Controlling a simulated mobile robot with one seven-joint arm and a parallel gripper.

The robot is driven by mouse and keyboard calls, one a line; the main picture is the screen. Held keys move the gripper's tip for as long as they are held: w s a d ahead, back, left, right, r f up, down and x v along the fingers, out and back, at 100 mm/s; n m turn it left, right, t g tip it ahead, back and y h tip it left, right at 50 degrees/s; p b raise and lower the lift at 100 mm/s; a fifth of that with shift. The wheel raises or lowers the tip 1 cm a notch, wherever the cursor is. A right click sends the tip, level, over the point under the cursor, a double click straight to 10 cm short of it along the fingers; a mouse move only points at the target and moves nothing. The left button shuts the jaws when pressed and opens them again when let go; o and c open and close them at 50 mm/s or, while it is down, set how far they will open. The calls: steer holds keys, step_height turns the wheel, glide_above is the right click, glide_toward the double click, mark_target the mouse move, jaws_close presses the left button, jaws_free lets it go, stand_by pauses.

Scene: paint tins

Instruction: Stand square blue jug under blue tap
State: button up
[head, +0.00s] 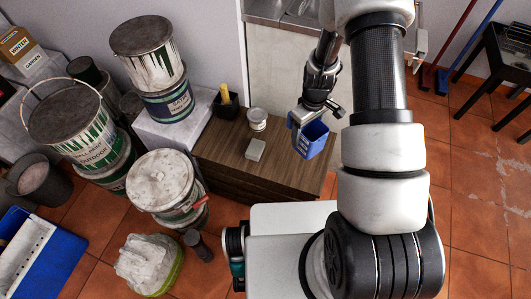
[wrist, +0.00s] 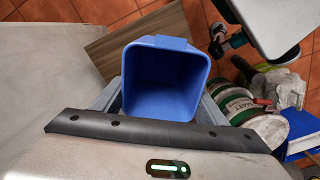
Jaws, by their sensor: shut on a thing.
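The square blue jug (head: 313,140) hangs in my gripper (head: 296,118) in the head view, at the right end of the brown wooden cabinet. In the wrist view the jug (wrist: 165,80) is seen from above with its open mouth facing the camera, and its inside looks empty. My gripper is shut on the jug; grey finger parts show on both sides of it in the wrist view. I cannot make out a blue tap in either view; my arm covers part of the back wall and counter.
The low brown cabinet (head: 232,158) bears a grey block (head: 255,150), a small white tub (head: 257,119) and a black holder (head: 228,107). Paint tins (head: 160,180) crowd the left. A pale panel (head: 275,84) stands behind. Tiled floor on the right is mostly free.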

steer(key=n+b, duration=0.2)
glide_above(300, 161)
step_height(300, 161, down, 5)
steer(key=shift+f, duration=0.1)
step_height(300, 161, down, 10)
steer(key=b, duration=0.2)
steer(key=shift+b, duration=0.3)
steer(key=o, duration=0.7)
steer(key=shift+f, duration=0.15)
steer(key=o, duration=0.5)
steer(key=shift+c, duration=0.2)
